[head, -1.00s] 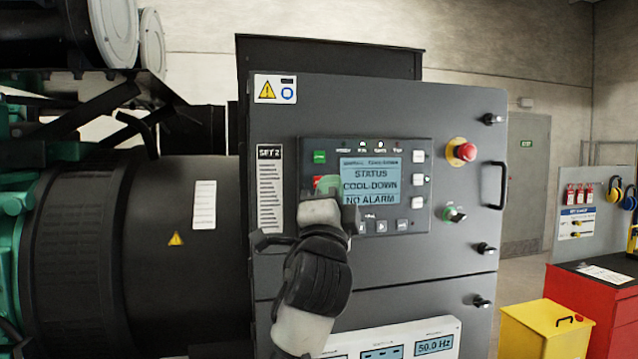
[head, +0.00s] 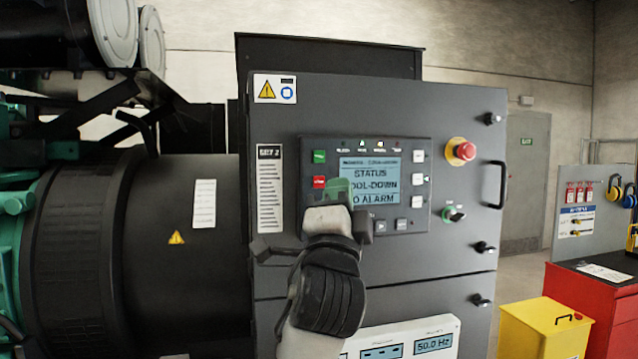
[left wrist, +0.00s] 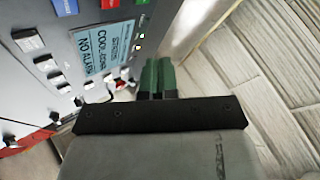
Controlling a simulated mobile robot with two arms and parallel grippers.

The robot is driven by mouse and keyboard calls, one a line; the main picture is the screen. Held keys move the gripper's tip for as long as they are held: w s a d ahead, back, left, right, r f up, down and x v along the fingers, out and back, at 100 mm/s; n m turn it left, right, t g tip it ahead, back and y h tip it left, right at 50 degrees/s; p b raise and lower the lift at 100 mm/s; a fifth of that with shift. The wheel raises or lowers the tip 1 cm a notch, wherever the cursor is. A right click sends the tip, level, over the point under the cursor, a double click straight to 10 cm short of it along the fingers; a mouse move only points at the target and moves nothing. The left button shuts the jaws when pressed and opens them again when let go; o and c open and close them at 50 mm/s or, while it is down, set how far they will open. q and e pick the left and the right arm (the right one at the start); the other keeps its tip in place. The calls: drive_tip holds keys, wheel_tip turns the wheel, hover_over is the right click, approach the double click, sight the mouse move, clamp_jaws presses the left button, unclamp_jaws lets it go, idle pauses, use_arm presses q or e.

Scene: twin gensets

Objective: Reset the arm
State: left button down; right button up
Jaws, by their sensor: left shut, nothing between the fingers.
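My left gripper (head: 338,190) is shut and empty in front of the control panel (head: 412,150). It covers the lower left of the display (head: 370,181), which reads STATUS, COOL-DOWN, NO ALARM in part. The red button (head: 319,182) shows just left of my fingers, with a green button (head: 319,157) above it. In the left wrist view, my green fingertips (left wrist: 158,76) are together and the display (left wrist: 103,48) lies beyond them, to the left. I cannot tell whether the fingertips touch the panel. My right gripper is not in view.
The grey cabinet carries a red emergency stop (head: 465,151), a rotary switch (head: 454,214) and a black handle (head: 496,185) to the right. A dark generator housing (head: 150,240) stands at left. A yellow box (head: 545,330) and red cabinet (head: 578,290) stand at right.

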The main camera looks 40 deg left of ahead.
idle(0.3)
use_arm(q)
drive_tip(key=d+f+n+g+h, duration=0.15)
drive_tip(key=f+g+h, duration=0.25)
drive_tip(key=f, duration=1.3)
drive_tip(key=d+f+n+g+h, duration=0.15)
drive_tip(key=f+g+h, duration=0.25)
drive_tip(key=f, duration=1.2)
drive_tip(key=s+d+f+n+g+h, duration=0.25)
drive_tip(key=s+f+g, duration=0.35)
drive_tip(key=s+f, duration=0.7)
drive_tip(key=s+d+f+n+g+h, duration=0.2)
drive_tip(key=s+d+f+n+g, duration=0.3)
drive_tip(key=s+f, duration=0.75)
wheel_tip(320, 180, down, 27)
drive_tip(key=s+a+m+g+b, duration=0.1)
drive_tip(key=m+g+b, duration=0.1)
drive_tip(key=m+b, duration=0.1)
drive_tip(key=s+a+f+g+b, duration=0.1)
drive_tip(key=s+a+f+b, duration=0.1)
drive_tip(key=s+f, duration=1.4)
wheel_tip(320, 180, down, 3)
drive_tip(key=shift+s+a+r+y, duration=0.25)
drive_tip(key=shift+a+y, duration=0.1)
drive_tip(key=shift+a, duration=0.25)
